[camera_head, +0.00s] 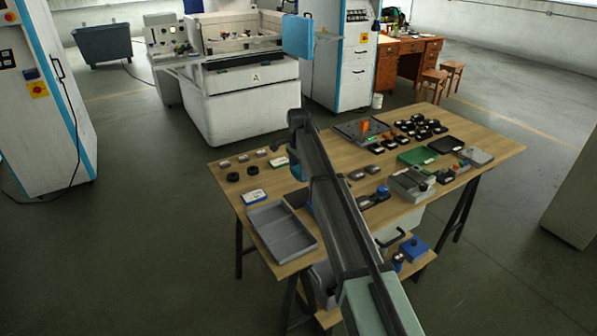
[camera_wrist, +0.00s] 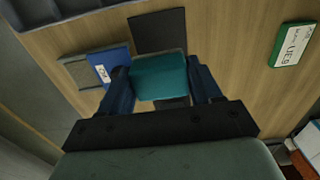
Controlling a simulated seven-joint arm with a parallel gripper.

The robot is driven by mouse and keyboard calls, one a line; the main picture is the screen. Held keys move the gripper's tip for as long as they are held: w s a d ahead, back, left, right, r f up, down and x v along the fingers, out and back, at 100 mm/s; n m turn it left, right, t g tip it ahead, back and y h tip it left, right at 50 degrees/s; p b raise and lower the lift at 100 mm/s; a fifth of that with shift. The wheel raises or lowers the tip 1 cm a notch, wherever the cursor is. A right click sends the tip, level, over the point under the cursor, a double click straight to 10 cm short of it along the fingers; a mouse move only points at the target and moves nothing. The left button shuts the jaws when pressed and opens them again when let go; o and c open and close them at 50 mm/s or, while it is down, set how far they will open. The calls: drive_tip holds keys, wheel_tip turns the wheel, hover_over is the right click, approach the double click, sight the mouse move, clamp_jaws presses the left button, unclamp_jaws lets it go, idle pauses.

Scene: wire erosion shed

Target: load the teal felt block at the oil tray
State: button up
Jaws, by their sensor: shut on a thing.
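A teal felt block (camera_wrist: 160,78) is between the two dark blue fingers of my gripper (camera_wrist: 158,72) in the wrist view. The gripper is shut on it. The block appears above the wooden table, with a dark grey flat square (camera_wrist: 157,30) just beyond it. In the head view my arm hides most of the gripper; a small bluish patch (camera_head: 294,163) shows at its left side, and I cannot tell whether it is block or finger. A grey two-part tray (camera_head: 280,231) lies at the table's near left corner. No tray is readably marked as the oil tray.
A blue box with a white label (camera_wrist: 107,69) and a grey flat piece (camera_wrist: 78,71) lie left of the block. A green-and-white labelled box (camera_wrist: 293,45) lies right. Black parts (camera_head: 420,127), a green tray (camera_head: 417,156) and a black tray (camera_head: 446,145) crowd the table's right half.

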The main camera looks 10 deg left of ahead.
drive_tip(key=shift+c, duration=0.8)
drive_tip(key=shift+w+d, duration=0.1)
drive_tip(key=shift+d, duration=0.15)
drive_tip(key=shift+m, duration=0.5)
drive_tip(key=d, duration=0.3)
drive_tip(key=s+d, duration=0.1)
drive_tip(key=d, duration=0.1)
drive_tip(key=s+d, duration=0.1)
drive_tip(key=d, duration=0.2)
drive_tip(key=shift+s+d+f, duration=0.1)
drive_tip(key=shift+d+f, duration=0.1)
drive_tip(key=shift+d, duration=0.15)
drive_tip(key=s+d+n, duration=0.2)
drive_tip(key=s+n, duration=0.1)
drive_tip(key=n, duration=0.6)
drive_tip(key=s+d+f+n, duration=0.1)
drive_tip(key=s+d+n, duration=0.2)
drive_tip(key=n, duration=0.7)
drive_tip(key=shift+s, duration=0.75)
drive_tip(key=shift+d, duration=0.1)
